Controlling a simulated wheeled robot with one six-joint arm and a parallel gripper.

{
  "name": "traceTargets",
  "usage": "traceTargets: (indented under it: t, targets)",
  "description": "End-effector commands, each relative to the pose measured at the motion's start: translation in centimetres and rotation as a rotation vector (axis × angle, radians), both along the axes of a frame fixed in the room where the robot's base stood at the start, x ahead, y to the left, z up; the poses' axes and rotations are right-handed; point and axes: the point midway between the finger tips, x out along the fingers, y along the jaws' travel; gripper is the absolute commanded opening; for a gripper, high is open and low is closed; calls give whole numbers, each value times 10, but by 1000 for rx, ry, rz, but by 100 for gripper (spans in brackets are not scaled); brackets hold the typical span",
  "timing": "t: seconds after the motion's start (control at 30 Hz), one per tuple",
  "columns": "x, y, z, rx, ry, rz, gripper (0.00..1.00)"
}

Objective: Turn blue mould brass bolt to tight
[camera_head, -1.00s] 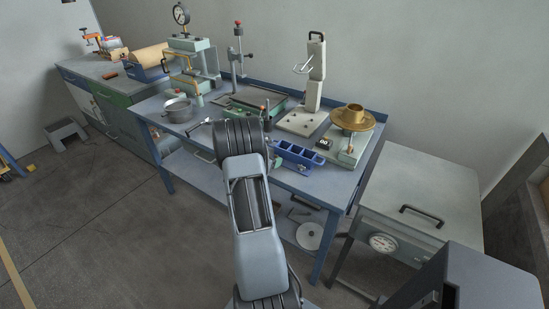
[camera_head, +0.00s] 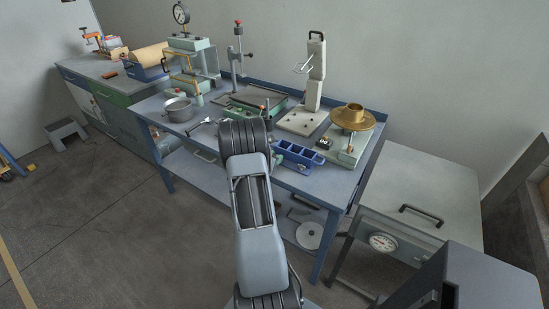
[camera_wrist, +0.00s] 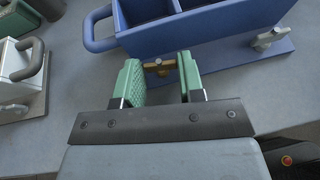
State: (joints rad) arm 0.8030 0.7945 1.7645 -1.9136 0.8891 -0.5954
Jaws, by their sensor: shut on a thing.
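The blue mould (camera_head: 297,153) is a three-compartment box near the front edge of the bench, right of my arm in the head view. It fills the top of the wrist view (camera_wrist: 205,38). The brass bolt (camera_wrist: 158,66) is on the mould's near side, its crosswise head between the green pads. My gripper (camera_wrist: 160,78) is shut on the bolt head, with a pad at each end. The bolt's lower part and thread are hidden.
A second bolt with a grey handle (camera_wrist: 270,38) is at the mould's right. A pale block with a dark handle (camera_wrist: 22,80) is at far left. Bare bench top (camera_wrist: 65,95) shows around the gripper.

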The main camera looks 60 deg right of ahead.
Motion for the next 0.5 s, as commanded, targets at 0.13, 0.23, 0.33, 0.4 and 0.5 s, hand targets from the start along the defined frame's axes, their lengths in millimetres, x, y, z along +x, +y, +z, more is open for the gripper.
traceTargets:
  t: [0.13, 0.23, 0.33, 0.4, 0.5]
  targets:
    - [0, 0, 0, 0, 0, 0, 12]
    - [1, 0, 0, -2, -1, -21, 12]
    - [3, -1, 0, -3, -2, -86, 12]
    - [4, -1, 0, -3, -3, -139, 12]
    - [5, -2, 0, -3, -2, -208, 12]
